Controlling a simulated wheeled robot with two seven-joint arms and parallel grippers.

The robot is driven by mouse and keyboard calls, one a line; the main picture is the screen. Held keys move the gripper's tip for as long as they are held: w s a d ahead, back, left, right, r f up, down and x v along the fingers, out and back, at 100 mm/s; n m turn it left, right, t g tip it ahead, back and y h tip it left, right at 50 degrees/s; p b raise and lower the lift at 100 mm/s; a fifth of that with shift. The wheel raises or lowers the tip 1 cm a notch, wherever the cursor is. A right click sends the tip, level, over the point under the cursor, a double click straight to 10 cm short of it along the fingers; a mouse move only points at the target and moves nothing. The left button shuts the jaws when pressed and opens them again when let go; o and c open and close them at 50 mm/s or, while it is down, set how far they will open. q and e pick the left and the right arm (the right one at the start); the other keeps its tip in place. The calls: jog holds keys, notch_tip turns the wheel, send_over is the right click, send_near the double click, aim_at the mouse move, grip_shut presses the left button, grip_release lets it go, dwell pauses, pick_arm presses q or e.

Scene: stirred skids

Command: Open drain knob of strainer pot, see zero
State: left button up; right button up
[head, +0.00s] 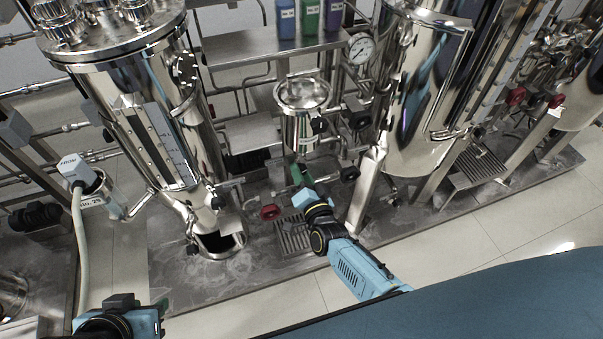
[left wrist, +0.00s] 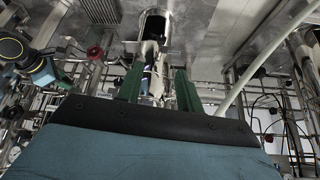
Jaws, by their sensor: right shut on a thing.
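My left arm shows at the bottom left corner of the head view, away from the pot. In the left wrist view the left gripper's green fingers (left wrist: 158,88) stand apart and empty.
A tall steel tank (head: 150,120) stands left and another (head: 425,90) right of the pot. A red valve handle (head: 271,211) and a black knob (head: 350,173) sit close to my right gripper. A hose (head: 81,245) hangs at the left. The front floor is clear.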

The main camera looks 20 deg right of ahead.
jog(key=o, duration=1)
pick_arm(q)
jog(key=s+a+f+g+y+p, duration=0.1)
jog(key=s+a+f+g+p, duration=0.1)
jog(key=f, duration=0.7)
jog(key=shift+s+a+g+p, duration=0.35)
jog(key=shift+a+g+p, duration=0.25)
jog(key=shift+a+p, duration=0.35)
pick_arm(e)
jog(key=shift+s+d, duration=0.15)
jog(key=shift+s, duration=3.2)
jog(key=shift+s+d, duration=0.1)
jog(key=shift+s, duration=3.25)
pick_arm(q)
jog(key=shift+d+f, duration=0.1)
